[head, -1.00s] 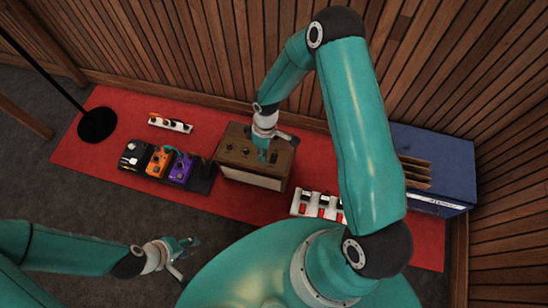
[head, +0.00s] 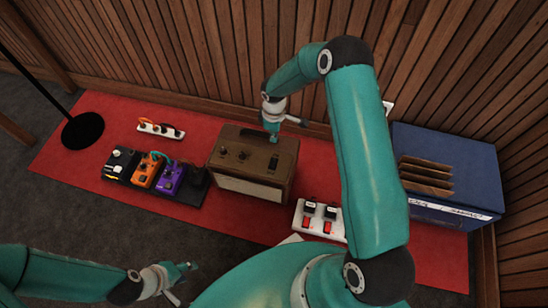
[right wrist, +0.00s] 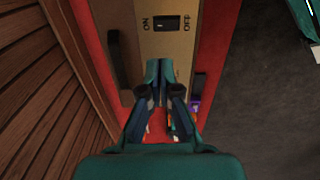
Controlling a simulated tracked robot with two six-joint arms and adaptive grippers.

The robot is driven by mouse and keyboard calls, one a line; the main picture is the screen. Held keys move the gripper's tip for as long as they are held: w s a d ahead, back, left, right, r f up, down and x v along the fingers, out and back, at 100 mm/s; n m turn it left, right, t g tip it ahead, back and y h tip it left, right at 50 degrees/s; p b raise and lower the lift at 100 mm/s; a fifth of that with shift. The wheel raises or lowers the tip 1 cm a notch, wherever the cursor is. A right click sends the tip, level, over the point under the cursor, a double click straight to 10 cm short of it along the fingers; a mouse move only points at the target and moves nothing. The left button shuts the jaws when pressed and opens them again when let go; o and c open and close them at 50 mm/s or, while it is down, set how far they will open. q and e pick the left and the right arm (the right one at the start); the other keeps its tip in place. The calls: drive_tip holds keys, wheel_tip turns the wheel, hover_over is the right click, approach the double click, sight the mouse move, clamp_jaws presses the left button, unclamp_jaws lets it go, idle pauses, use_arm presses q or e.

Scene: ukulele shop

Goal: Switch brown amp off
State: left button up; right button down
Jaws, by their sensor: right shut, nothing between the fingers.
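The brown amp (head: 250,188) stands on the red mat with a grille on its front and knobs on top. In the right wrist view its tan top panel (right wrist: 178,48) carries a black rocker switch (right wrist: 166,22) between ON and OFF labels. I cannot tell which side is pressed. My right gripper (head: 275,137) is shut and empty over the back right part of the amp's top. In the wrist view its fingertips (right wrist: 160,65) overlap the panel, short of the switch; contact is unclear. My left gripper (head: 184,283) looks open and empty, low and away from the amp.
A pedalboard (head: 190,190) with coloured pedals sits left of the amp, a white power strip (head: 160,130) behind it. A white switch box (head: 318,218) and a blue crate (head: 445,165) lie right. A slatted wall stands behind. A black stand base (head: 83,131) is far left.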

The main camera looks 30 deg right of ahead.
sight(274, 161)
wheel_tip(274, 161, down, 14)
drive_tip(key=b, duration=0.3)
drive_tip(key=shift+b, duration=0.35)
drive_tip(key=shift+f+b, duration=0.35)
drive_tip(key=shift+b, duration=0.15)
drive_tip(key=shift+r, duration=0.15)
drive_tip(key=shift+s+a, duration=0.15)
